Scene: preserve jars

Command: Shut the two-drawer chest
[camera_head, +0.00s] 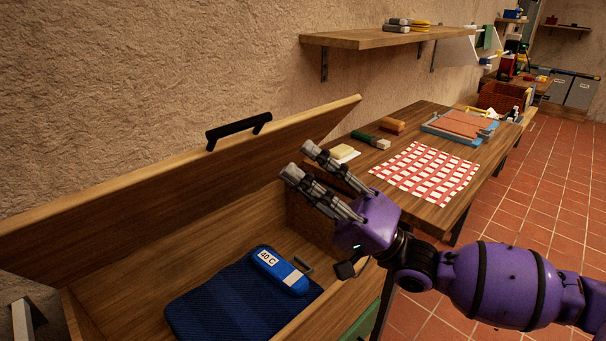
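A large wooden chest (340,300) stands open in the foreground. Its raised wooden lid (130,210) leans back toward the wall, with a black bar handle (239,131) at its upper edge. Inside lie a dark blue ribbed cloth (225,305) and a blue device marked 40 C (280,271). My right gripper (298,162) points left above the right end of the chest, in front of the lid. Its two grey fingers are apart with nothing between them. A green patch (362,325) shows low on the chest's outer side; I cannot tell whether it is a drawer front. My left gripper is not seen.
A wooden table (425,125) beyond the chest holds a red-checked cloth (426,172), a brush (371,139) and a blue-edged tray (433,129). A wall shelf (350,40) hangs above. Tiled floor (560,180) is clear at the right.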

